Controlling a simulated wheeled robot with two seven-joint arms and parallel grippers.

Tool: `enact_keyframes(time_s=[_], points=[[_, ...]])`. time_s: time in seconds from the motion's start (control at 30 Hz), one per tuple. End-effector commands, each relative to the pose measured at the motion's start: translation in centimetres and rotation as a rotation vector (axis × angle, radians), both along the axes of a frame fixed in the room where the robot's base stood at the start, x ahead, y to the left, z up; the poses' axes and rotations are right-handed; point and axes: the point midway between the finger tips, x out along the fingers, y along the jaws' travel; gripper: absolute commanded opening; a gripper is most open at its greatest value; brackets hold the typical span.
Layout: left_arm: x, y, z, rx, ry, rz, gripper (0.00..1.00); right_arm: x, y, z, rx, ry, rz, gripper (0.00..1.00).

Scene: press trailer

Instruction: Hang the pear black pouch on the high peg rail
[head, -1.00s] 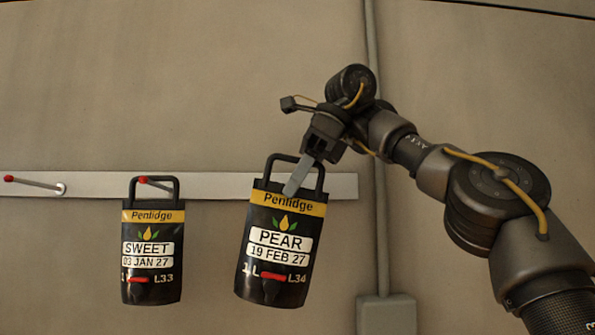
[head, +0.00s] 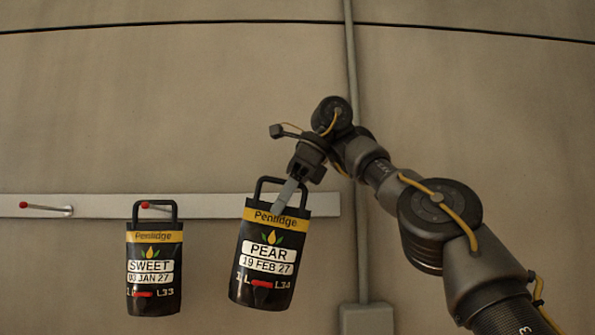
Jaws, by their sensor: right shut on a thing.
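The pear black pouch (head: 266,262) has a yellow band, a "PEAR 19 FEB 27" label and a loop handle at its top. It hangs slightly tilted in front of the right end of the pale peg rail (head: 100,204). My right gripper (head: 283,202) is shut on the pouch's top edge beside the handle. The pouch hides the part of the rail behind it, so I cannot tell whether a peg is there or in the handle. A bare red-tipped peg (head: 45,208) sticks out at the rail's left. My left gripper is not in view.
A black pouch labelled SWEET (head: 154,278) hangs by its handle on another red-tipped peg, left of the pear pouch with a narrow gap between. A vertical conduit (head: 357,120) runs down the wall to a grey box (head: 366,319) at right.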

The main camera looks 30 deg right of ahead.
Motion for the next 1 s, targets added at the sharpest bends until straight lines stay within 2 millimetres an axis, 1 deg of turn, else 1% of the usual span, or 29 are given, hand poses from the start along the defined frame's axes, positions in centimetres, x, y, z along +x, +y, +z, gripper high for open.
enact_keyframes(time_s=[0.03, 0.1, 0.3, 1.0], points=[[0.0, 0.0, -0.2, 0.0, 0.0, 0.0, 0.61, 0.9, -0.1, -1.9, -0.018, 0.041, -0.002, 0.0], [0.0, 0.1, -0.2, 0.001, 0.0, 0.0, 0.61, 1.1, 0.4, -2.5, -0.023, 0.061, 0.001, 0.0], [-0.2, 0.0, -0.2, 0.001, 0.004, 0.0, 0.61, 1.2, 1.4, -2.7, -0.034, 0.084, 0.002, 0.0], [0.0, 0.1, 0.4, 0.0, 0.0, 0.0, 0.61, 2.6, 2.5, -3.1, -0.052, 0.099, 0.015, 0.0]])
